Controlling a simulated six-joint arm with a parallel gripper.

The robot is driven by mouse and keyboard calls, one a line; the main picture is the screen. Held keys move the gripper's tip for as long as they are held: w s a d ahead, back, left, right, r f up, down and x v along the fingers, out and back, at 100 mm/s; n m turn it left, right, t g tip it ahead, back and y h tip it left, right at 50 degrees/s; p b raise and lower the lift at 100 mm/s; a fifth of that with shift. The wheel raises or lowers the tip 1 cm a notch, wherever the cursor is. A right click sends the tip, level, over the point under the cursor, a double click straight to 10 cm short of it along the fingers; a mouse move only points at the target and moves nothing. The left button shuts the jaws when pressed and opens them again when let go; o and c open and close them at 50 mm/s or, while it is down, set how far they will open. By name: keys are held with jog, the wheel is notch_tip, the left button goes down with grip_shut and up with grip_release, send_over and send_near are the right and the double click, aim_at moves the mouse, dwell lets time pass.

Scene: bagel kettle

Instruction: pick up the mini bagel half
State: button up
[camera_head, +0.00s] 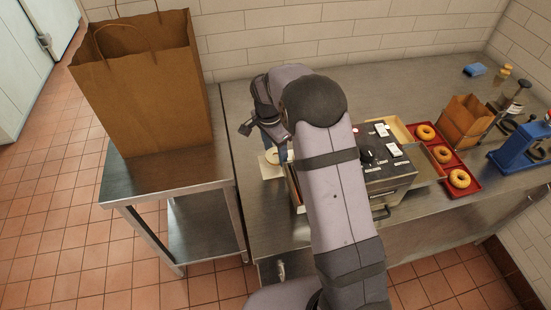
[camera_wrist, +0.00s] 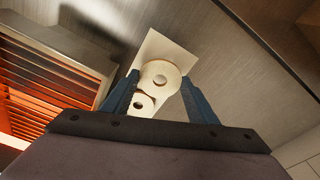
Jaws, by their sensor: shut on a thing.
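A pale mini bagel half (camera_wrist: 160,78), cut face showing, is between the blue fingertips of my gripper (camera_wrist: 161,80) in the wrist view. The fingers are shut on it. A second bagel half (camera_wrist: 143,104) shows just below it, between the finger bases in the picture. Both appear over a white square sheet (camera_wrist: 155,45) on the steel counter; I cannot tell how far the held half is above it. In the head view the sheet (camera_head: 267,166) shows beside my gripper (camera_head: 280,149), which is largely hidden by my arm.
A toaster-like machine (camera_wrist: 40,85) with glowing orange slats is close at the left of the wrist view. In the head view, a red tray (camera_head: 473,182) with bagels stands to the right. A large paper bag (camera_head: 150,90) stands on a lower side table.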

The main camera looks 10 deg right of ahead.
notch_tip(320, 180, up, 7)
jog(key=b, duration=0.1)
jog(key=shift+b, duration=0.4)
jog(key=shift+d, duration=0.1)
jog(key=s+d+r+m+p, duration=0.1)
jog(key=s+d+r+p, duration=0.3)
jog(key=r, duration=0.6)
jog(key=s+f, duration=0.2)
jog(key=s, duration=0.1)
jog(key=s+d+f+m, duration=0.1)
jog(key=s, duration=0.3)
jog(key=s+f+m, duration=0.1)
jog(key=s+f, duration=0.1)
jog(key=s, duration=0.1)
jog(key=shift+s+d+f+b, duration=0.25)
jog(key=shift+s+f+b, duration=0.05)
jog(key=shift+f, duration=0.05)
jog(key=shift+w+m+g, duration=0.3)
jog(key=shift+w+m, duration=0.05)
jog(key=shift+m, duration=0.35)
jog(key=shift+f, duration=0.2)
